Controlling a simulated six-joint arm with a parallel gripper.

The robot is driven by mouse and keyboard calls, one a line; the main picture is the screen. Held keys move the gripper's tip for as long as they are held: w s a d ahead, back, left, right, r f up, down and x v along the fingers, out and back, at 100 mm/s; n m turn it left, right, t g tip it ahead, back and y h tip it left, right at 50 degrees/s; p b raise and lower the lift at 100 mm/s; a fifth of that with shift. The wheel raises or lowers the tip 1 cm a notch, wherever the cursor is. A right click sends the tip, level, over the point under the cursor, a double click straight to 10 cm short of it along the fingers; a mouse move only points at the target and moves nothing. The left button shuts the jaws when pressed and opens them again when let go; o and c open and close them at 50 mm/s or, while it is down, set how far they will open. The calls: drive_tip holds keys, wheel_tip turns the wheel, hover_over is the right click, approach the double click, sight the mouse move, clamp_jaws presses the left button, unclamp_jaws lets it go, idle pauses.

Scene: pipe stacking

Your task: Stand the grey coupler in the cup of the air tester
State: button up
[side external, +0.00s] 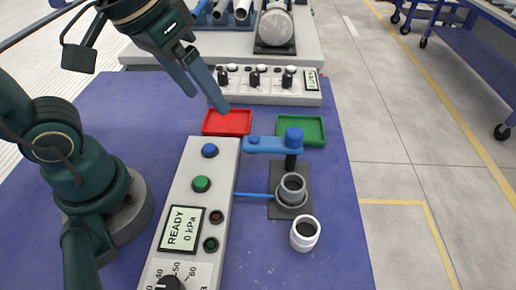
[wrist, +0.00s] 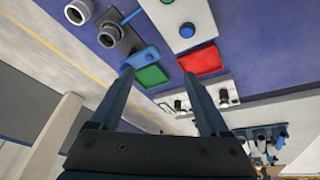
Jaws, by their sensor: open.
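A grey coupler (side external: 292,184) stands upright in the cup (side external: 291,202) of the air tester, on a dark base plate; its dark opening faces up. It also shows in the wrist view (wrist: 107,33). The air tester (side external: 209,168) is a light box with a display reading READY 0 kPa, and a blue tube runs from it to the cup. A blue clamp arm (side external: 270,145) sits behind the cup on a dark post, swung away from above the coupler. My gripper (side external: 207,102) is open and empty, high at the upper left, well apart from the coupler.
A white coupler (side external: 305,234) stands on the blue table in front of the cup. A red tray (side external: 227,122) and a green tray (side external: 314,131) lie behind. A control box with knobs (side external: 257,84) stands farther back. The table right of the base plate is clear.

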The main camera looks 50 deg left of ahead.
drive_tip(key=shift+m+t+y, duration=0.3)
drive_tip(key=shift+m+t, duration=0.3)
drive_tip(key=shift+m, duration=0.1)
drive_tip(key=s+a+f, duration=0.2)
drive_tip(key=s, duration=0.1)
drive_tip(key=shift+a+f, duration=0.1)
drive_tip(key=shift+f, duration=0.05)
